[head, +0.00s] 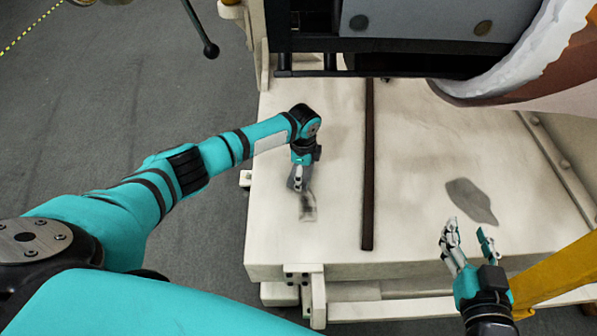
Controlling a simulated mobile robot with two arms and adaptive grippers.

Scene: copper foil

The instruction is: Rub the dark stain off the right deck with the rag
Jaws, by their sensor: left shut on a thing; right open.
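The dark stain (472,201) is a grey irregular patch on the right deck (420,140), right of the dark dividing strip. My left gripper (299,186) is over the left deck (268,215), left of the strip, pointing down. It is shut on a small greyish cloth-like thing, seemingly the rag (308,207), which shows just below the fingers. I cannot tell whether the rag touches the deck. My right gripper (467,238) is open and empty, fingers up in the picture, just below the stain near the deck's front edge.
A dark brown strip (369,165) divides the pale deck. A machine with a dark frame (400,63) and a large rounded white-and-brown part (540,60) stands along the back. A yellow bar (560,270) is at the lower right. Grey floor lies left.

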